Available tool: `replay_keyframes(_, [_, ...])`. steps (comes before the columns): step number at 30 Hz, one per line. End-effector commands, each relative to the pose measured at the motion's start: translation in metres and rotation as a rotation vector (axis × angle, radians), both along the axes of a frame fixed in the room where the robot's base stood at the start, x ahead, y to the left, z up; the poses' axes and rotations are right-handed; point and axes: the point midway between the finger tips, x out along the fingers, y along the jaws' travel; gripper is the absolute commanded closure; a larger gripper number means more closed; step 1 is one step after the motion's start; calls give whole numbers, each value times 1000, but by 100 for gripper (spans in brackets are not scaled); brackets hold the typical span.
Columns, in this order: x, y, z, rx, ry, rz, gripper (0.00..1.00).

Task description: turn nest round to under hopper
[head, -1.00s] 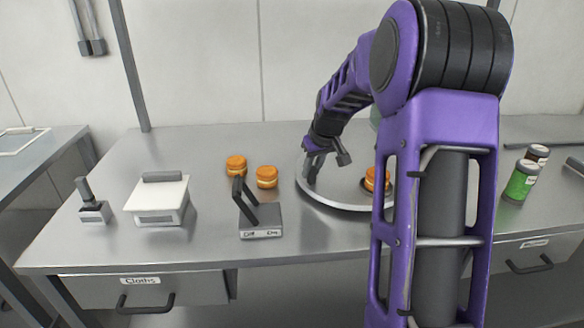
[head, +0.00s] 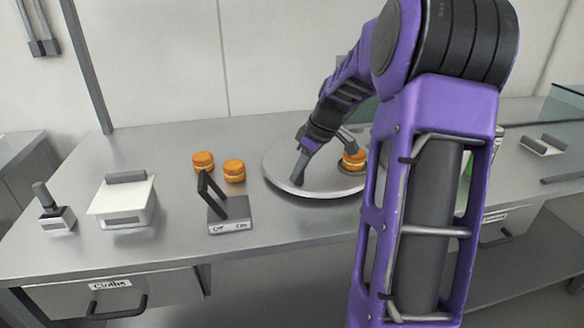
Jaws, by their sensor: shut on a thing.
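The round grey turntable (head: 277,168) lies on the steel counter, partly behind my arm. An orange filled round (head: 353,161) with a pale middle band sits on its right part, in a dark seat that looks like the nest. My gripper (head: 302,172) is low over the front left part of the turntable, apart from that round. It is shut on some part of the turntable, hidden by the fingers. The hopper is not clearly seen; a pale green piece (head: 366,112) behind my arm may belong to it.
Two more orange rounds (head: 234,171) (head: 203,162) stand left of the turntable. A switch box (head: 230,212) with a raised dark lever stands in front of them. A white lidded box (head: 124,202) and a small handled tool (head: 56,212) stand farther left. My arm hides much of the right side.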

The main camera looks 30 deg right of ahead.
Motion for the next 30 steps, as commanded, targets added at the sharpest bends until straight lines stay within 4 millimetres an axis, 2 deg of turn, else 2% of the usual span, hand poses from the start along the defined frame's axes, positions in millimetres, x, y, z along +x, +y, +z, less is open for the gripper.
replay_keyframes(15, [-27,-27,1,1,1,256,100])
replay_keyframes(30, [-44,-56,1,1,1,492,100])
